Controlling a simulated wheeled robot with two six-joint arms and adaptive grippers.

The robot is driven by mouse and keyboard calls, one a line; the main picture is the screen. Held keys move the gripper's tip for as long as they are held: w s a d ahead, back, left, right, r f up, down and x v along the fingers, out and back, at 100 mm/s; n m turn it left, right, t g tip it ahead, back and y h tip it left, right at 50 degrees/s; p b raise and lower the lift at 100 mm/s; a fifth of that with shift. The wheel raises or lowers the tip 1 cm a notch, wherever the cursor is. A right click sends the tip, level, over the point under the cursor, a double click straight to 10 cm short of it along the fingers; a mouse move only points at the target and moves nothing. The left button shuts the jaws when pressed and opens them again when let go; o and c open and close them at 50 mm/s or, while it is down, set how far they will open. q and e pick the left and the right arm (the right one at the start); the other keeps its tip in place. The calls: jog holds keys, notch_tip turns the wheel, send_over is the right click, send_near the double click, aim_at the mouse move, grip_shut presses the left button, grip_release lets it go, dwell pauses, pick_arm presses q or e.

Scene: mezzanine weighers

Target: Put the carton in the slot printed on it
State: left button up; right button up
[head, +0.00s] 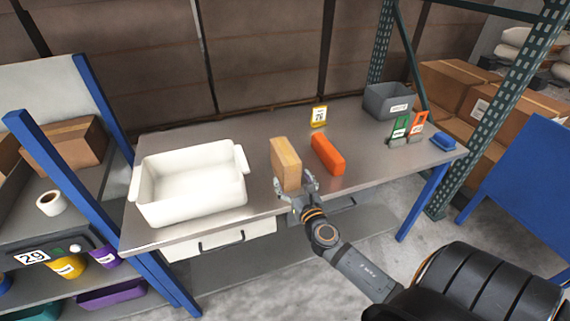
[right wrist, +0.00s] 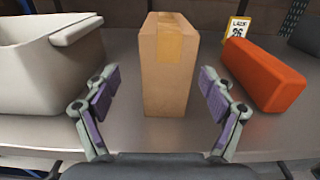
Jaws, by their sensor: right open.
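A tan carton (head: 286,163) with a tape strip stands upright on the grey table. In the right wrist view the carton (right wrist: 168,68) rises between my fingers. My right gripper (head: 297,186) is open at the carton's near side, with a finger to each side and gaps between the pads and the carton. No printed slot number is readable on the faces I see. A yellow sign (head: 319,115) behind it appears to read 26. A plate marked 29 (head: 31,257) is on the left shelf. My left gripper is out of view.
A white tub (head: 147,186) stands left of the carton, and an orange block (head: 327,154) lies close on its right. A grey bin (head: 389,100), green and orange stands (head: 399,128) and a blue object (head: 443,143) are at the right. Blue posts (head: 60,167) edge the left shelf.

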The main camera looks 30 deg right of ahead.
aim_at(291, 176)
jog(key=x, duration=0.2)
jog(key=shift+w+d, duration=0.1)
jog(key=shift+w, duration=0.4)
jog(key=x, duration=0.5)
jog(key=shift+d+f, duration=0.3)
jog(key=shift+d, duration=0.1)
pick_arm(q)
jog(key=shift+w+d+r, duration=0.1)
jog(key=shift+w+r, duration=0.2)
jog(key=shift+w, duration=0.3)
pick_arm(e)
jog(key=shift+s, duration=0.15)
